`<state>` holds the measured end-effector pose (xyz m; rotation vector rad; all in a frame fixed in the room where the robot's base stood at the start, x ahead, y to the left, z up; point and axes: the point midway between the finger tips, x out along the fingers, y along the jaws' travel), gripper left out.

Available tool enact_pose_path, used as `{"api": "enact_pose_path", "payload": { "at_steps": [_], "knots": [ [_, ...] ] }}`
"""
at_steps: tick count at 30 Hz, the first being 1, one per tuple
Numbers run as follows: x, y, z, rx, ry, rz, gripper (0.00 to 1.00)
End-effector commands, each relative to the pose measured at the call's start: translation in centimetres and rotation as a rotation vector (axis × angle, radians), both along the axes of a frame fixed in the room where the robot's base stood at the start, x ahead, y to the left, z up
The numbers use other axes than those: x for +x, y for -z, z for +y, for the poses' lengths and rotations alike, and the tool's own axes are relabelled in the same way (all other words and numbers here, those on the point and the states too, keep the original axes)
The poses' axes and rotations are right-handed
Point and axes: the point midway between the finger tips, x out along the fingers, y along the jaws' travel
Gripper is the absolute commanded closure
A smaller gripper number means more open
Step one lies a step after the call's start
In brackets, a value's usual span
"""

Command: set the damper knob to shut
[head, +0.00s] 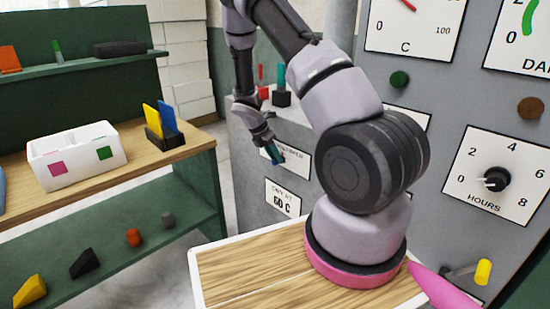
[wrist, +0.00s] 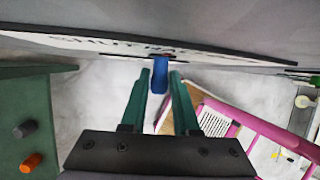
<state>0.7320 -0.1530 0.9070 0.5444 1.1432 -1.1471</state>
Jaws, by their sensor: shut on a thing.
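The damper knob is a blue bar-shaped handle (wrist: 160,78) standing out from a white label plate on the grey cabinet face in the wrist view. My gripper (wrist: 160,74) has its green fingers closed on both sides of it. In the head view my gripper (head: 277,157) is at the damper plate (head: 296,160) on the cabinet front, and the knob is hidden there by the fingers. The word SHUT seems to show on the plate (wrist: 100,43) in the wrist view, but the knob's exact setting cannot be told.
The hours dial (head: 494,180), a green knob (head: 399,79) and a brown knob (head: 530,107) are to the right. A green shelf bench (head: 180,150) with a white box (head: 78,155) stands left.

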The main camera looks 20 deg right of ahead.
Motion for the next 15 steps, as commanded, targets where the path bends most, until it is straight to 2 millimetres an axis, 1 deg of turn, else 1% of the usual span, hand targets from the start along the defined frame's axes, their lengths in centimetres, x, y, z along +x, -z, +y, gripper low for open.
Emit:
{"api": "enact_pose_path", "payload": {
  "at_steps": [2,9,12,15],
  "knots": [
    [0.5,0.0,0.2,0.001,-0.001,-0.002,1.00],
    [4.7,0.1,1.9,0.001,-0.001,-0.002,1.00],
    [5.7,0.0,2.3,0.000,0.001,-0.001,1.00],
    [6.1,0.0,2.5,0.001,-0.001,-0.002,1.00]
  ]
}}
